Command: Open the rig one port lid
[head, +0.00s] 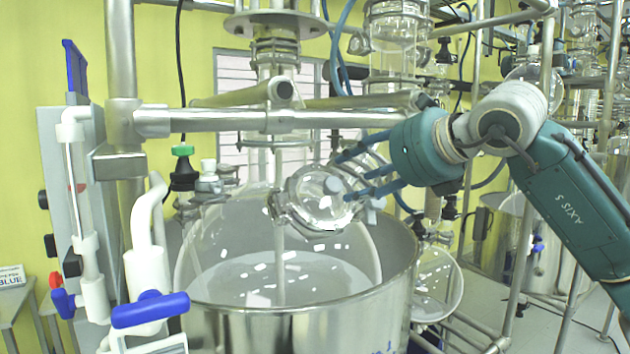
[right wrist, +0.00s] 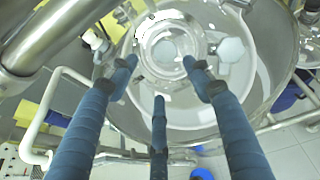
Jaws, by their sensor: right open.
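The port lid (head: 318,197) is a round clear glass cap with a clamp ring around its neck, on the upper front of the glass reactor vessel (head: 222,245). It looks closed over the port. My right gripper (head: 345,178) comes in from the right, its blue fingers spread at the right side of the lid. In the right wrist view the lid (right wrist: 166,44) lies ahead, between and beyond the open fingers of my right gripper (right wrist: 160,70). Nothing is held. Whether a fingertip touches the lid, I cannot tell. My left gripper is not in view.
The vessel sits in a steel pot (head: 300,325). A horizontal steel pipe (head: 215,121) crosses above the lid, with a vertical post (head: 120,50) at the left. A blue-handled valve (head: 150,310) stands at front left. More glassware and frame tubes stand behind my right arm.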

